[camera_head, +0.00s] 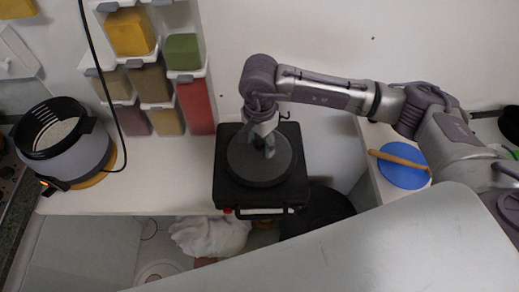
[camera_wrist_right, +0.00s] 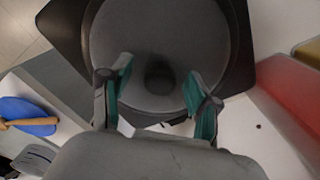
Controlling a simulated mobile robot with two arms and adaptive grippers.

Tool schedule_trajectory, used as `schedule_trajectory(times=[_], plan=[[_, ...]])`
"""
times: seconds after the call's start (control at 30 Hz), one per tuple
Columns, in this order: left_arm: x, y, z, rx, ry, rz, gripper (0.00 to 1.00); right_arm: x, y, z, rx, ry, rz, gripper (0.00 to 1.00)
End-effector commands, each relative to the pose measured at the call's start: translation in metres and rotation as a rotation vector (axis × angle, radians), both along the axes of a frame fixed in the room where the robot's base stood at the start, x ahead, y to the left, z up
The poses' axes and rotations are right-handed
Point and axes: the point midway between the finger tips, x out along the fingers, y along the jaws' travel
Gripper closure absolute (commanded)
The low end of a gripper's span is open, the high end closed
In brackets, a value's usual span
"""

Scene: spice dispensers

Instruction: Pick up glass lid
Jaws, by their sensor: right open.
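The glass lid (camera_head: 247,172) is a dark grey disc lying on a black square appliance (camera_head: 228,200) near the counter's front edge. In the right wrist view the lid (camera_wrist_right: 120,35) shows a round dark knob (camera_wrist_right: 158,76) at its middle. My right gripper (camera_head: 268,149) is above the lid in the head view, pointing down. In the right wrist view its two green-padded fingers (camera_wrist_right: 158,92) are apart, one on each side of the knob, with nothing held. I cannot tell whether the fingers touch the lid. My left gripper is not in view.
Spice dispensers (camera_head: 195,105) stand at the back, left of the appliance. A round black-rimmed cooker (camera_head: 92,150) with a cable stands at the left. A blue disc (camera_head: 405,178) with a rolling pin (camera_head: 392,157) lies at the right. A white bag (camera_head: 208,236) is below the counter.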

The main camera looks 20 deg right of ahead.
Motion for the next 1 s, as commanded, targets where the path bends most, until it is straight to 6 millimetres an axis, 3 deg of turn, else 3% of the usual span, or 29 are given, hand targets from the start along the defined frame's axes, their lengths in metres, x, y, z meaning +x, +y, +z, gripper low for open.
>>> schedule_trajectory(times=[0.07,0.43,1.0], plan=[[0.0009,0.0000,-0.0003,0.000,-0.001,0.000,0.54,0.0000,0.0001,0.0000,0.000,0.000,0.000,0.39],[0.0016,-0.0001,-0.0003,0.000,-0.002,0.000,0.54,0.0000,0.0002,0.0005,0.000,0.000,0.000,0.99],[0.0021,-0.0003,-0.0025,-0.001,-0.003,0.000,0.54,0.0007,0.0004,0.0039,0.001,-0.003,0.000,1.00]])
